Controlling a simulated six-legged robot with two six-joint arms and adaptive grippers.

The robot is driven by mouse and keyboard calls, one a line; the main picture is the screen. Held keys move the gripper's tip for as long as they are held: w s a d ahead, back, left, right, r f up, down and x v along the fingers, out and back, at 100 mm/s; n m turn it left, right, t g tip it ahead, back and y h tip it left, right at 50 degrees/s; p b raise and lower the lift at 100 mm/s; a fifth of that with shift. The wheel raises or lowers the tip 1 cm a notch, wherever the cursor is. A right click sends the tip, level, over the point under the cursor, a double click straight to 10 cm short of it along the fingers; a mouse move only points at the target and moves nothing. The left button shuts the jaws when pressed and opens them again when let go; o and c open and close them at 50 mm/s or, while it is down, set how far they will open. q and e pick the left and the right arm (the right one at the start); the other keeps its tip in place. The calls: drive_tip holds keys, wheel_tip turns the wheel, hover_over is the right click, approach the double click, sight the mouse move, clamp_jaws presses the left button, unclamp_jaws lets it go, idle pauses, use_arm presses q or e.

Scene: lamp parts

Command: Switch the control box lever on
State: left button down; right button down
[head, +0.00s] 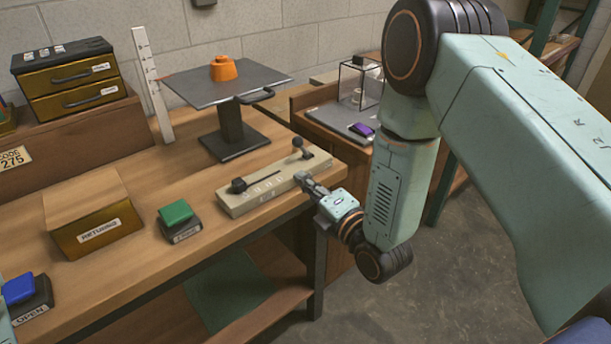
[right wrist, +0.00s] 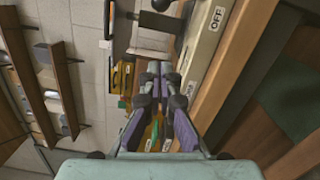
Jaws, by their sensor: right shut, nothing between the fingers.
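The control box (head: 272,184) is a long, low beige box at the front right of the workbench in the head view. A black handle (head: 252,182) lies low over its left part. A small black ball-topped stick (head: 297,147) stands at its right end. I cannot tell which of these is the lever. The box also shows in the right wrist view (right wrist: 198,45), with an OFF label (right wrist: 217,18). My right gripper (head: 302,180) is shut and empty, close to the box's front right edge; contact is unclear. Its fingers show in the wrist view (right wrist: 161,70). My left gripper is out of view.
A green button (head: 175,212) and a RETURNS box (head: 92,225) stand left of the control box. A dark raised platform (head: 190,88) bearing an orange part (head: 223,70) stands behind it. A blue button (head: 19,288) is at lower left. Open floor lies right.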

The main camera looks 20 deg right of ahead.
sight(283, 179)
drive_tip(key=x, duration=0.8)
drive_tip(key=shift+a+b, duration=0.35)
drive_tip(key=shift+b, duration=0.05)
drive_tip(key=d, duration=0.1)
drive_tip(key=w+d, duration=0.1)
drive_tip(key=shift+d+r, duration=0.25)
drive_tip(key=shift+d, duration=0.1)
drive_tip(key=shift+w+d+r, duration=0.15)
drive_tip(key=shift+w+d, duration=0.05)
drive_tip(key=shift+d, duration=0.25)
drive_tip(key=shift+w, duration=0.1)
drive_tip(key=shift+d, duration=0.1)
